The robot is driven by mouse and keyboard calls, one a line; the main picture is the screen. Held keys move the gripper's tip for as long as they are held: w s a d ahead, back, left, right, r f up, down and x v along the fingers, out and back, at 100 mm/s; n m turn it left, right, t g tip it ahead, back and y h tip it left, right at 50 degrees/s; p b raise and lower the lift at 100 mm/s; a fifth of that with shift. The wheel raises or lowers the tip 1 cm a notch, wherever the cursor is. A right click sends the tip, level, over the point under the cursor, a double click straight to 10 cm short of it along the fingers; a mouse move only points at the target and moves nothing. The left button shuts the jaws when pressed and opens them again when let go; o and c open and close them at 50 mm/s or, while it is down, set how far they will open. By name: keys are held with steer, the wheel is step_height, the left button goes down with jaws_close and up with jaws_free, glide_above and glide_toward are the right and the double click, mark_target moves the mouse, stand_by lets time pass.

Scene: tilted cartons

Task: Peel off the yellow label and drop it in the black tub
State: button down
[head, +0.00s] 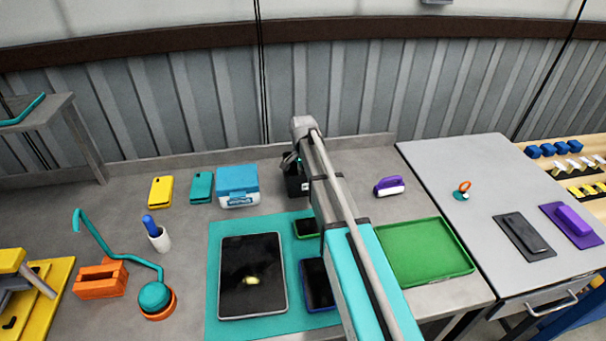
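A small yellow patch (251,281), which looks like the yellow label, lies on the dark screen of a tablet (233,256). The tablet lies on a teal mat (217,240). A black tub (296,187) stands behind the mat, partly hidden by my arm. My gripper (290,161) is small and dark at the far end of my arm, at or just above the tub's rim. It is well behind the tablet. I cannot tell whether its fingers are open or hold anything. The inside of the tub is hidden.
A blue box (238,188) stands left of the tub. A green tray (430,252) and purple-and-white brush (389,186) lie to the right.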

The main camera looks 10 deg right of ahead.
steer(key=shift+f, duration=0.2)
stand_by(0.4)
stand_by(0.3)
steer(key=c, duration=0.7)
jaws_free()
steer(key=shift+r, duration=0.1)
